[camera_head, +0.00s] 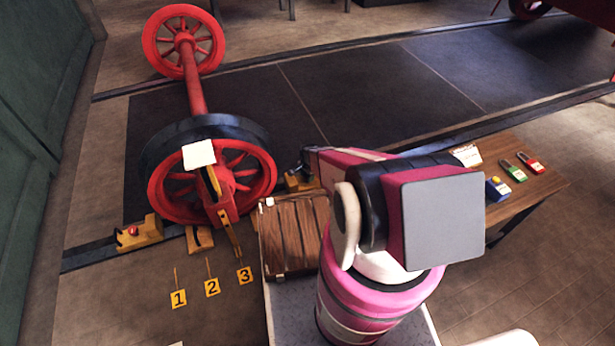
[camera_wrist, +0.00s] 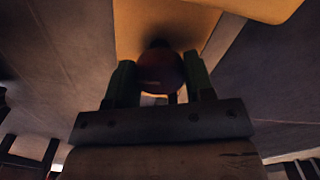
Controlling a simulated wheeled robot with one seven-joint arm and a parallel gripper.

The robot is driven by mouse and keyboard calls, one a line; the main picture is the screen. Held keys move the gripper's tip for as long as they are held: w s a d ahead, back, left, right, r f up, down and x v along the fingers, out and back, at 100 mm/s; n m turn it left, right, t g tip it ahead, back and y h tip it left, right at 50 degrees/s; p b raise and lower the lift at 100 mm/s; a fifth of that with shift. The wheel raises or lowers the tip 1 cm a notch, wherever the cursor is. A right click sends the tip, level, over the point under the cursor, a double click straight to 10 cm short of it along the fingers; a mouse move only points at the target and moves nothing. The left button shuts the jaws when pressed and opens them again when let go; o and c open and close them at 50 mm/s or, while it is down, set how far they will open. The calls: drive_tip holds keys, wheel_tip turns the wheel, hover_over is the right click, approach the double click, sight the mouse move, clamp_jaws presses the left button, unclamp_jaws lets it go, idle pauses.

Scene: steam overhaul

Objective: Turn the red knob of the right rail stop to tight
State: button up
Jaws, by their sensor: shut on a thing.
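The right rail stop (camera_head: 294,182) is a yellow block on the near rail, right of the red wheel. My arm partly covers it in the head view. In the wrist view, its yellow body (camera_wrist: 150,25) fills the top middle. Its round red knob (camera_wrist: 160,72) looks dark in shadow there. My gripper (camera_wrist: 160,78) has its two green fingers on either side of the knob and is shut on it. The knob is hidden in the head view. I cannot read any tight mark.
A red wheelset (camera_head: 193,95) stands on the rails. The left rail stop (camera_head: 150,231) has its own red knob. A wooden crate (camera_head: 295,235) lies close below my arm. A wooden table (camera_head: 535,185) with coloured padlocks is at right. Numbered yellow tags mark the floor.

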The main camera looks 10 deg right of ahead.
drive_tip(key=o, duration=0.9)
wheel_tip(320, 180, up, 11)
idle(0.5)
drive_tip(key=s+r+n, duration=0.3)
drive_tip(key=s+r, duration=0.3)
drive_tip(key=r, duration=0.6)
drive_tip(key=s+r+n, duration=0.4)
drive_tip(key=s+r, duration=0.3)
drive_tip(key=r, duration=0.5)
drive_tip(key=s+r+n, duration=0.4)
drive_tip(key=s+r, duration=0.3)
drive_tip(key=r, duration=0.5)
drive_tip(key=shift+s+r, duration=0.2)
drive_tip(key=shift+r, duration=0.05)
